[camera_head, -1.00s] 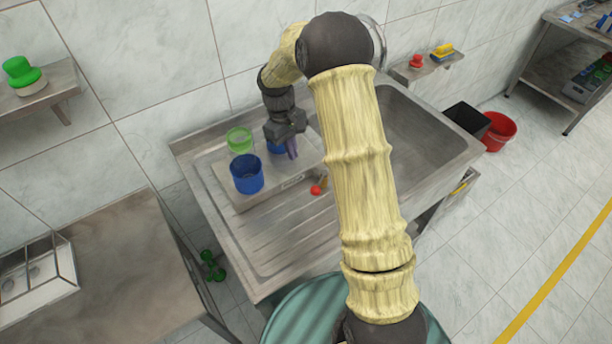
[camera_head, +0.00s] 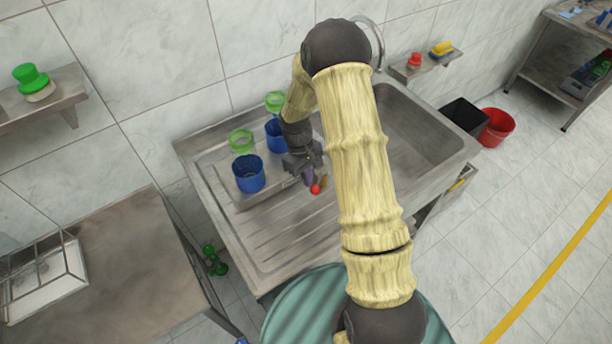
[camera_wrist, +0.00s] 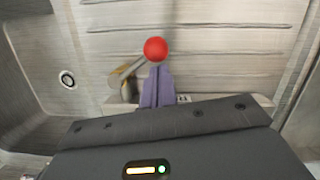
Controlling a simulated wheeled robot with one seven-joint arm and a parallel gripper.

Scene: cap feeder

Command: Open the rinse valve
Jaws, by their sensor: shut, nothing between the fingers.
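The rinse valve shows as a red ball knob (camera_head: 316,189) on a short lever with a brass-coloured body (camera_head: 324,181), at the front of the raised metal block on the sink's drainboard. In the wrist view the red knob (camera_wrist: 155,49) ends a grey lever that slants up and right from the brass body (camera_wrist: 127,84). My gripper (camera_head: 308,176) is shut and empty, its purple fingers pointing down right behind the knob. In the wrist view the fingertips (camera_wrist: 157,72) meet the knob's lower edge in the picture; I cannot tell whether they touch it.
The sink basin (camera_head: 412,128) lies to the right, partly behind my arm. The ribbed drainboard (camera_head: 290,235) in front is clear.

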